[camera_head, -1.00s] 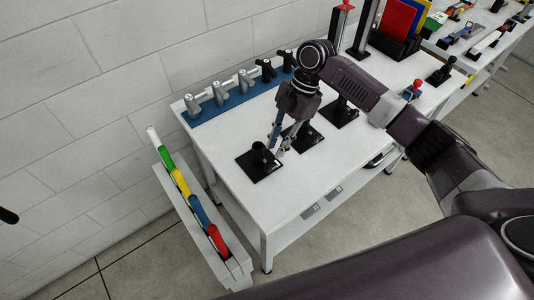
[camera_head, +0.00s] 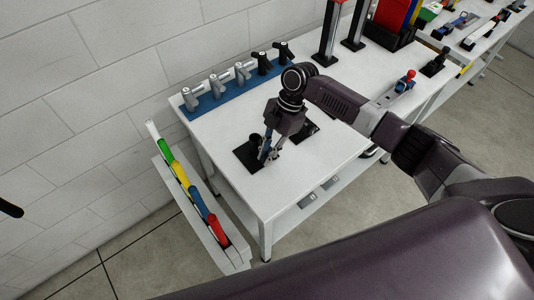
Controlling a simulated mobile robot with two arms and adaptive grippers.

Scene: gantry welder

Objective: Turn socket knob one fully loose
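A black square socket plate (camera_head: 243,160) with a short round black socket (camera_head: 255,139) lies near the table's left end. My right gripper (camera_head: 267,157) points down at the right side of this socket, its fingers overlapping the plate in the picture. Whether the fingers touch anything, and how far apart they are, I cannot tell. No knob can be made out on this socket; the gripper hides its right side. A second black socket plate (camera_head: 306,131) lies to the right, partly behind the gripper.
A blue strip (camera_head: 206,106) with several grey and black T-handled pieces runs along the table's back edge. A narrow rack (camera_head: 240,255) with coloured items stands left of the white table (camera_head: 230,185). Tall black-and-red posts (camera_head: 328,35) stand behind my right arm.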

